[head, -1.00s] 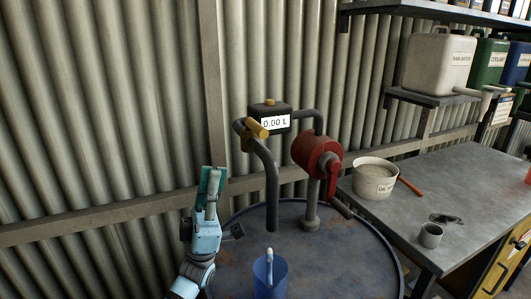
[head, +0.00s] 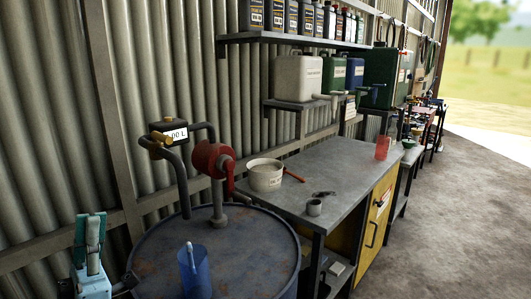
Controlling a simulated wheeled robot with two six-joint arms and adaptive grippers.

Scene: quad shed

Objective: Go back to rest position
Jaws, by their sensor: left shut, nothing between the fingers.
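My left gripper (head: 90,232) is at the lower left, shut and empty, pointing up beside the drum. It is apart from the pump and the jug. The blue drum (head: 160,262) carries a hand pump with a red body (head: 208,158), a curved spout (head: 180,180) and a meter (head: 168,130) whose display is partly hidden by the yellow nozzle. A blue see-through jug (head: 194,274) stands on the drum top below the spout. My right gripper is out of view.
Canisters, including a white one (head: 297,78), sit on a wall shelf. The floor (head: 440,225) at the right is clear.

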